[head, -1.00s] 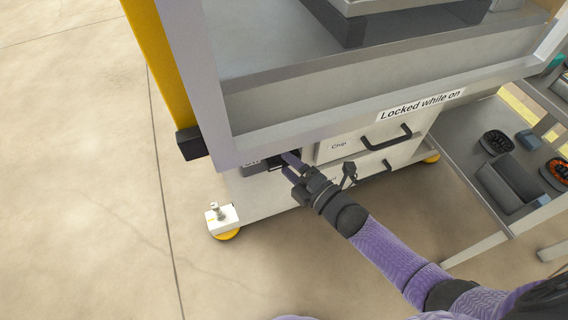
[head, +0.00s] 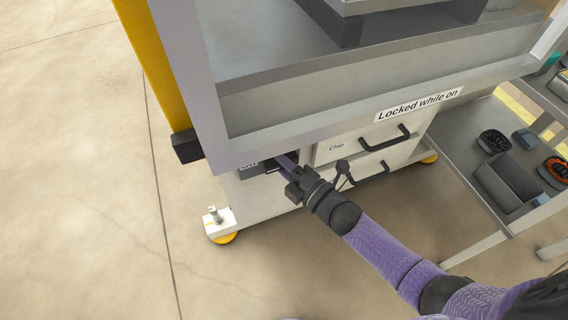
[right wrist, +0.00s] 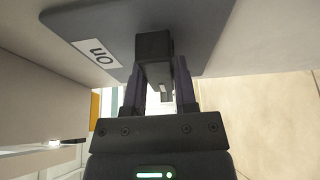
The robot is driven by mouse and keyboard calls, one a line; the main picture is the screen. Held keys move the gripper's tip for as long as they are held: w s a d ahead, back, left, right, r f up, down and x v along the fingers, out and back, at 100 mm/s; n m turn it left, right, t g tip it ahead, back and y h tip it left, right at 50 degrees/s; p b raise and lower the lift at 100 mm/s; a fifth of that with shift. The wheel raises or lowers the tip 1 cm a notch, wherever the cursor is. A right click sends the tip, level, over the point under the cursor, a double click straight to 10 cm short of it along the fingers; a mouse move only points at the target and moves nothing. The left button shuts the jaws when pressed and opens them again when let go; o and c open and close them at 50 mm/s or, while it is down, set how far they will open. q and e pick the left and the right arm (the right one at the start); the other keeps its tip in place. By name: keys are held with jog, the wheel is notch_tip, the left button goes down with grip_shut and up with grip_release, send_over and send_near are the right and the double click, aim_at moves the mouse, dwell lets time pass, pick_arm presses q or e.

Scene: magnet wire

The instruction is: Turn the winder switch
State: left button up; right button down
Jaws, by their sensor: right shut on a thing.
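The winder switch shows in the right wrist view as a dark block-shaped knob (right wrist: 154,48) on a grey plate (right wrist: 205,28). A white "on" label (right wrist: 97,52) is on the plate, upside down in that view. My right gripper (right wrist: 158,80) is shut on the knob, one purple finger on each side. In the head view, my right gripper (head: 286,162) reaches under the machine's overhanging edge to the switch plate (head: 251,170). The edge and the gripper hide most of the switch there. My left gripper is not in view.
The machine's overhang (head: 300,126) is just above my right gripper. Drawers with dark handles (head: 384,138) are right of it, under a "Locked while on" label (head: 418,105). A grey side table (head: 462,140) stands at the right. The floor at left is clear.

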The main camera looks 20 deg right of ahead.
jog(key=m+t+b, duration=0.1)
jog(key=m, duration=0.3)
jog(key=m+t+h+b, duration=0.1)
jog(key=m+t+b, duration=0.1)
jog(key=m, duration=0.2)
jog(key=m+t+b, duration=0.1)
jog(key=m, duration=0.3)
jog(key=shift+a+f+m+h, duration=0.1)
jog(key=shift+f+m+h, duration=0.2)
jog(key=shift+h, duration=0.1)
jog(key=m+h, duration=0.1)
jog(key=m, duration=0.1)
jog(key=m+t+h, duration=0.1)
jog(key=m, duration=0.2)
jog(key=shift+t+b, duration=0.3)
jog(key=shift+b, duration=0.1)
jog(key=m+h, duration=0.2)
jog(key=m, duration=0.1)
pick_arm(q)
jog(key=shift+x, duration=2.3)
pick_arm(e)
jog(key=shift+a+m+h, duration=0.1)
jog(key=shift+m+h, duration=0.3)
jog(key=shift+m, duration=0.6)
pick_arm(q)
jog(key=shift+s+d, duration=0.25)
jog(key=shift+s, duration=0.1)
